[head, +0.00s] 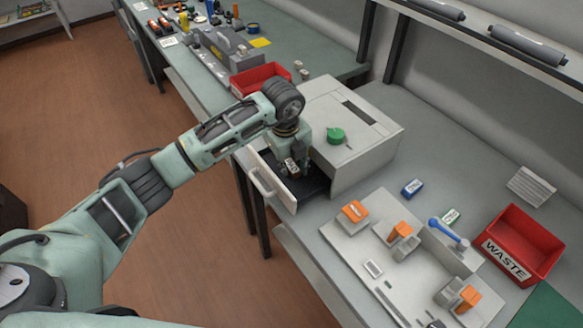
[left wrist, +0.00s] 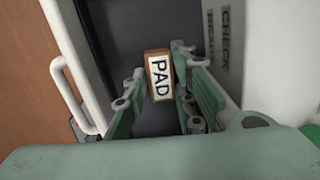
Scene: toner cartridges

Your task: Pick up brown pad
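The brown pad (left wrist: 160,76) is a small block with a white label reading "PAD". My left gripper (head: 294,165) reaches down into the drawer. In the left wrist view its fingers (left wrist: 160,92) stand on both sides of the pad, open, with narrow gaps visible beside it. My right gripper is not in view.
The white box (head: 365,145) has a green object (head: 336,135) on top. A white fixture board with orange parts (head: 355,211) and a red WASTE bin (head: 522,245) are to the right. A red tray (head: 261,78) stands behind. The drawer front and handle (head: 262,181) rise close to the gripper.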

